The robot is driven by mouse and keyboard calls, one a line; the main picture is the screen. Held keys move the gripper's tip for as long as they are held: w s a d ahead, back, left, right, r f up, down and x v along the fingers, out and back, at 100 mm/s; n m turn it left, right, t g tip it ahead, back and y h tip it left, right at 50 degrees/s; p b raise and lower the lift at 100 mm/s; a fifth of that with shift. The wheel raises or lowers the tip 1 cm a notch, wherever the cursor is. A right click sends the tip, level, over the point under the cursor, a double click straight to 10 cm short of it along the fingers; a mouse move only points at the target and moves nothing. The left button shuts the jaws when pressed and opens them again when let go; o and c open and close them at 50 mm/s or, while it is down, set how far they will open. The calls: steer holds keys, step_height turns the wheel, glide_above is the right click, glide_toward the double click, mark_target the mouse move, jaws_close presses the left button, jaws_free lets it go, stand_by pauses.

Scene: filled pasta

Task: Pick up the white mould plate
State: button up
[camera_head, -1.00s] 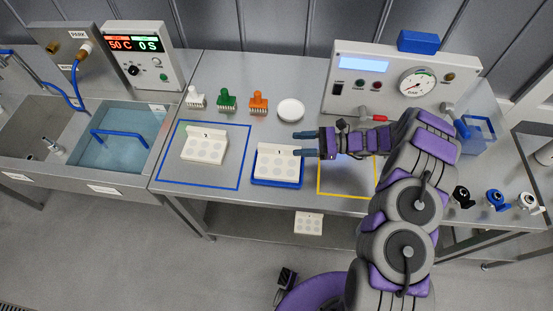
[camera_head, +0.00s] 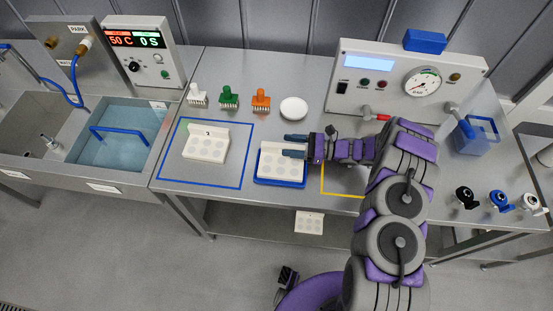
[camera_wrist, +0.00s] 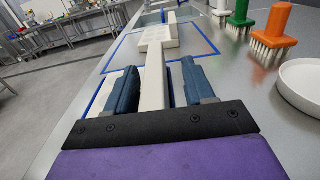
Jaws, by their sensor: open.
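A white mould plate (camera_head: 280,167) with round hollows and an upright back wall lies in a blue tray (camera_head: 279,183) at the bench's middle. A second white mould plate (camera_head: 206,148) lies inside the blue-outlined square on the left and also shows in the wrist view (camera_wrist: 158,37). My gripper (camera_head: 290,146) is open at the tray plate's back edge. In the wrist view its two blue fingers (camera_wrist: 157,75) straddle that plate's upright wall (camera_wrist: 152,88), with narrow gaps visible. The wall's near end is hidden behind my gripper's base.
Behind the plates stand a white brush (camera_head: 197,96), a green brush (camera_head: 228,97), an orange brush (camera_head: 260,101) and a white round dish (camera_head: 294,107). A gauge box (camera_head: 405,85) stands back right. Another plate (camera_head: 309,222) lies on the lower shelf.

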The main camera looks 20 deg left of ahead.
steer(key=shift+s+d+r, duration=0.15)
steer(key=shift+d+r, duration=0.05)
steer(key=shift+d, duration=0.25)
steer(key=shift+s+d+r, duration=0.15)
steer(key=shift+d+r, duration=0.05)
steer(key=shift+d, duration=0.2)
steer(key=a, duration=0.2)
steer(key=shift+a+f, duration=0.3)
steer(key=shift+a, duration=0.05)
steer(key=c, duration=0.5)
steer(key=shift+a, duration=0.15)
steer(key=shift+c, duration=0.6)
steer(key=shift+d, duration=0.55)
steer(key=c, duration=0.3)
steer(key=shift+w+d+r, duration=0.1)
steer(key=shift+d+r, duration=0.05)
steer(key=shift+d, duration=0.3)
jaws_close()
steer(key=shift+a, duration=0.1)
steer(key=shift+a, duration=0.1)
